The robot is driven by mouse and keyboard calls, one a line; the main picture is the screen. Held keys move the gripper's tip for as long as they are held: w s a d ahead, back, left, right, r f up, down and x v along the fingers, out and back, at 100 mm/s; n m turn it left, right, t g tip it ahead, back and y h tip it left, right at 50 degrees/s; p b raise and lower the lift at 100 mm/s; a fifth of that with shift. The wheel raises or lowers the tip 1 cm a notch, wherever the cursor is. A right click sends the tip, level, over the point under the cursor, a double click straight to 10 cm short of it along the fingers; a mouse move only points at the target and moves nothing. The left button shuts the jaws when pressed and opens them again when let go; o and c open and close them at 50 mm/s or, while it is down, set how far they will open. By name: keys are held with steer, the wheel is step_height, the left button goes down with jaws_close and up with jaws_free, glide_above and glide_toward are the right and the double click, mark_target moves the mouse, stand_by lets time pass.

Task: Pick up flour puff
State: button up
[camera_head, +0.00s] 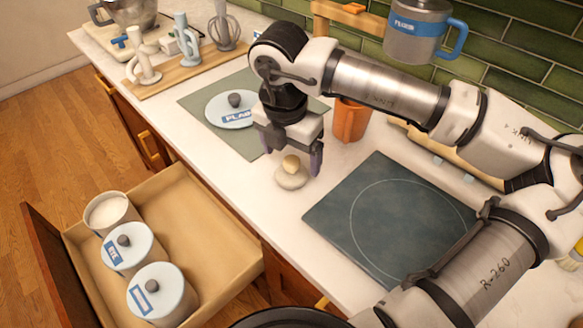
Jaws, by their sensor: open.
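The flour puff (291,178) appears to be the small pale round object with a tan knob on the white counter, left of the dark square plate. My gripper (290,158) points down just above it, with its dark fingers spread apart. The knob shows between the fingers in this view. The gripper is open and holds nothing. I cannot tell whether either finger touches the puff.
A labelled lid (232,110) lies on a green mat (195,103) behind. An orange cup (351,120) stands right of the gripper. An open drawer (215,245) holds an uncovered canister (108,212) and two lidded ones. A dark square plate (350,225) lies at right.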

mark_target(292, 159)
steer(key=shift+w+d+f+p, duration=0.15)
steer(key=shift+f+p, duration=0.25)
steer(key=shift+f, duration=1.55)
steer(key=c, duration=1.1)
steer(key=shift+r, duration=0.1)
step_height(292, 159, up, 20)
steer(key=b, duration=0.2)
steer(key=shift+b, duration=0.35)
steer(key=shift+o, duration=1.4)
steer(key=shift+c, duration=0.9)
